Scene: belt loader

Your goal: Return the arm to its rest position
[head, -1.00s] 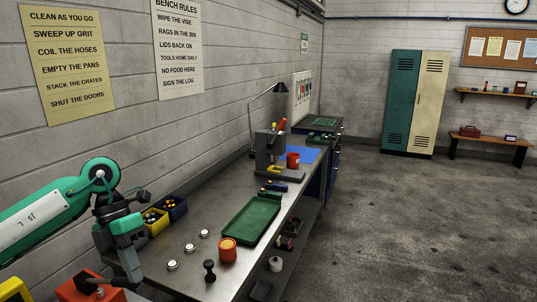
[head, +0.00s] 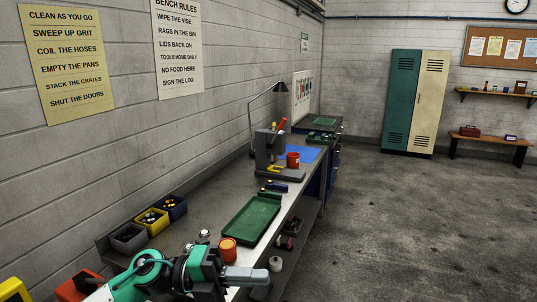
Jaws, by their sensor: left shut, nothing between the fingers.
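My left arm, green and white, comes in low at the bottom left. Its gripper (head: 250,275) points to the right over the near end of the steel workbench (head: 210,218). The grey fingers are together with nothing between them. The gripper is just below an orange-red cup (head: 227,249) in the picture, and I cannot tell the gap between them. The arm hides part of the near bench top. My right gripper is not in view.
A green tray (head: 243,228), a press (head: 267,152) and a red container (head: 293,161) stand farther along the bench. Grey (head: 128,238), yellow (head: 152,222) and blue (head: 175,208) bins line the wall side. The floor to the right is clear.

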